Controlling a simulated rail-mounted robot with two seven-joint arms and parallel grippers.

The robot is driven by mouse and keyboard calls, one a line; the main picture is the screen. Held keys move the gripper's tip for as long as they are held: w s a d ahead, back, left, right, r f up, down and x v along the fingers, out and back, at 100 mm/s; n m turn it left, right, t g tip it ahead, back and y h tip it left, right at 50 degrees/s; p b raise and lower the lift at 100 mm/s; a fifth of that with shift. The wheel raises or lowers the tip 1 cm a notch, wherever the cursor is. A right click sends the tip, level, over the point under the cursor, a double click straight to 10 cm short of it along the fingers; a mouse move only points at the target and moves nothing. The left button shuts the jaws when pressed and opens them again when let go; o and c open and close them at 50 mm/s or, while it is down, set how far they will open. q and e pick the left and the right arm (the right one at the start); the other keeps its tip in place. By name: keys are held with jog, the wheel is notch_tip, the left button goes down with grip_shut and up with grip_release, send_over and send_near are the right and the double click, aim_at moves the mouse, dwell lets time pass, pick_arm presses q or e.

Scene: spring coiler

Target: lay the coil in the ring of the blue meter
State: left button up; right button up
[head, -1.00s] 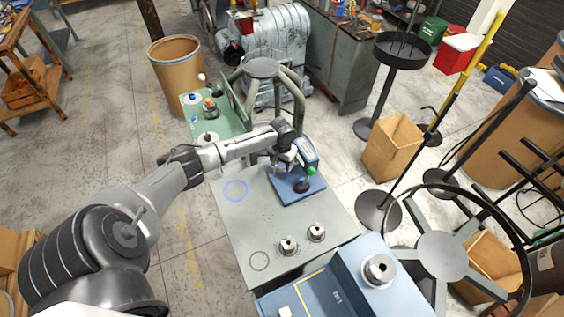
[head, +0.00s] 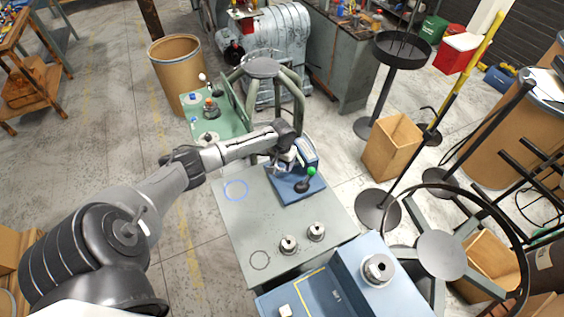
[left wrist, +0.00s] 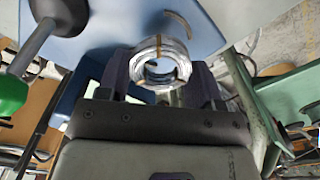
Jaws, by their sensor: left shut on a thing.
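The blue meter (head: 290,191) stands at the back of the grey table, with a lever topped by a green knob (head: 312,171). My left gripper (head: 283,166) is over the meter's blue plate. In the left wrist view my left gripper (left wrist: 160,80) is shut on a shiny wire coil (left wrist: 160,50) with orange-brown bands, held between its fingers. The blue plate (left wrist: 110,25) lies beyond the coil, with a brown arc mark (left wrist: 180,22) partly showing. Whether the coil touches the plate cannot be told. My right gripper is not in view.
A green bench (head: 225,122) stands behind at left. The table's left part is clear.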

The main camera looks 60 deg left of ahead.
pick_arm(q)
jog(key=shift+f+b, duration=0.45)
jog(key=shift+f, duration=0.95)
jog(key=o, duration=1.1)
notch_tip(320, 180, up, 14)
jog(key=p, duration=0.1)
jog(key=shift+f, duration=0.15)
